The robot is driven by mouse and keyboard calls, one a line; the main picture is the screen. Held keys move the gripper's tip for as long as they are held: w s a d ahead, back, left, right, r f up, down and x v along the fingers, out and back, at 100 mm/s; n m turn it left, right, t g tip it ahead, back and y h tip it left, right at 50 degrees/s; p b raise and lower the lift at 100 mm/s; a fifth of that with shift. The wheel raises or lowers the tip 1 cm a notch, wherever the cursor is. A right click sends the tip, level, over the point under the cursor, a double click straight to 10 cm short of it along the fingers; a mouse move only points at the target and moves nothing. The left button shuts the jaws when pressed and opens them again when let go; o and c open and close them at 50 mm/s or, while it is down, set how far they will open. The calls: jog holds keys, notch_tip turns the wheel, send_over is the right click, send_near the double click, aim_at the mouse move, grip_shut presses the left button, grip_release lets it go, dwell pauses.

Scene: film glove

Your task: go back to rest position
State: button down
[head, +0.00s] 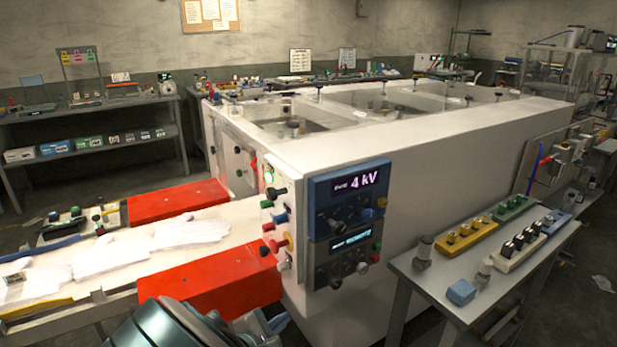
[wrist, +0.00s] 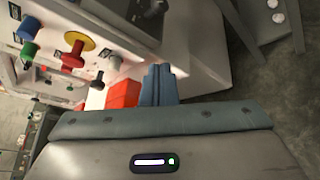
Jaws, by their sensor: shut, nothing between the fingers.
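My gripper (wrist: 160,84) shows in the wrist view with its blue-grey fingers closed together and nothing between them. It is beside the front of the large white machine (head: 420,135), apart from the controls as far as I can tell. In the head view my arm shows at the bottom edge, and the fingers are mostly hidden there. The control panel (head: 347,215) on the machine's corner has a lit display reading 4 kV.
White gloves (head: 110,255) lie on a conveyor between two red blocks (head: 215,285). A grey side table (head: 425,285) at right carries a yellow switch strip (head: 467,237) and a blue block (head: 461,292). Shelves line the left wall.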

jog(key=s+d+r+m+g, duration=0.35)
jog(key=d+m+g, duration=0.2)
jog(key=d, duration=0.35)
jog(key=s+d+r+m+g, duration=0.2)
jog(key=s+d+m+g, duration=0.3)
jog(key=d, duration=0.4)
jog(key=s+d+r+m+y+p, duration=0.1)
jog(key=s+d+r+m+y, duration=0.2)
jog(key=s+r+m+y, duration=0.4)
jog(key=shift+s+d+r+m+t, duration=0.2)
jog(key=shift+s+r+m+t, duration=0.45)
jog(key=shift+s+m, duration=0.85)
jog(key=shift+w+r, duration=0.15)
